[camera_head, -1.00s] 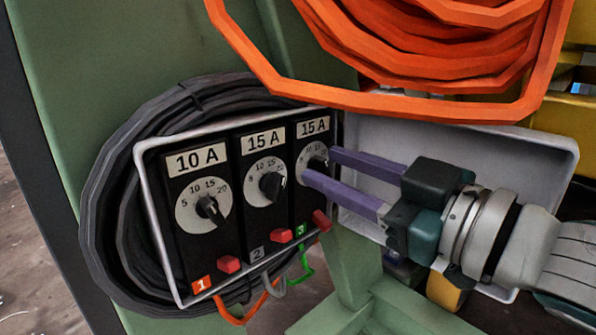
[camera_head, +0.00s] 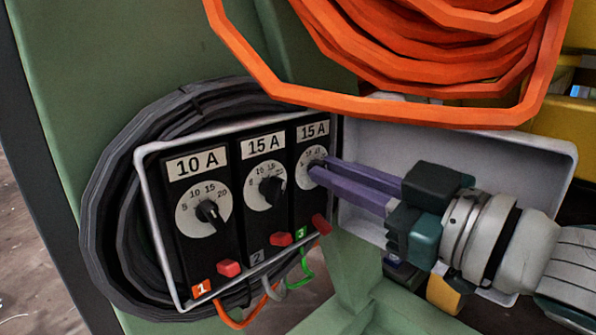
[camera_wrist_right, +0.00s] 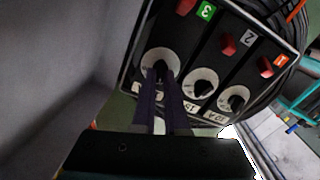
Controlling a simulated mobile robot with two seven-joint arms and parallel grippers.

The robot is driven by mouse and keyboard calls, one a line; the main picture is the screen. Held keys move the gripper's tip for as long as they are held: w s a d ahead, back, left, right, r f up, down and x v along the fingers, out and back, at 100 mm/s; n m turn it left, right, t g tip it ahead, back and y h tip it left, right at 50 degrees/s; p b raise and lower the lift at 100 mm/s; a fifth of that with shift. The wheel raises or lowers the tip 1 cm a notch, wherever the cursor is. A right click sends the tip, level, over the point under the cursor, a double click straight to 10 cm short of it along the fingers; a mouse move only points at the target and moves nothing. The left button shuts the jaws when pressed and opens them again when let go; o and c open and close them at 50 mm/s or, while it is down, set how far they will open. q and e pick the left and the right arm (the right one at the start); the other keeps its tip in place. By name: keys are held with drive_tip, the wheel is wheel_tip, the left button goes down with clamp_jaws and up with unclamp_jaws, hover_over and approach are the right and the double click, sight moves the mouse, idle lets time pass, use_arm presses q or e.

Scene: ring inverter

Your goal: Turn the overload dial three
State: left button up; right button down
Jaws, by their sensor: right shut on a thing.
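The overload box (camera_head: 148,215) holds three black units, each with a white round scale and a black knob. Dial three (camera_head: 305,157) is the rightmost unit in the head view, labelled 15 A, with a green 3 tag. My right gripper (camera_head: 320,167) comes in from the right, its purple fingers close together on the knob of dial three, whose pointer they hide. In the right wrist view the fingers (camera_wrist_right: 162,85) reach the middle of dial three (camera_wrist_right: 152,57). Dial one (camera_head: 204,208) and dial two (camera_head: 264,186) stand to the left. My left gripper is not in view.
A red button sits under each dial; the third (camera_head: 321,224) is below my fingers. The open grey lid (camera_head: 480,150) is behind my gripper. An orange cable coil (camera_head: 400,80) hangs close above. A black cable coil (camera_head: 110,200) surrounds the box's left side.

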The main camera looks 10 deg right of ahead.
drive_tip(key=shift+r+m+p, duration=0.2)
drive_tip(key=shift+m+p, duration=1.5)
drive_tip(key=shift+p, duration=0.2)
drive_tip(key=shift+d+f+m+p, duration=0.1)
drive_tip(key=shift+m+p, duration=0.7)
drive_tip(key=shift+m, duration=0.3)
drive_tip(key=shift+f+m+p, duration=0.1)
drive_tip(key=shift+m+p, duration=0.35)
drive_tip(key=shift+m, duration=0.55)
drive_tip(key=c, duration=0.9)
unclamp_jaws()
drive_tip(key=shift+c, duration=0.2)
drive_tip(key=p+v, duration=0.4)
drive_tip(key=v, duration=0.6)
drive_tip(key=shift+p, duration=0.3)
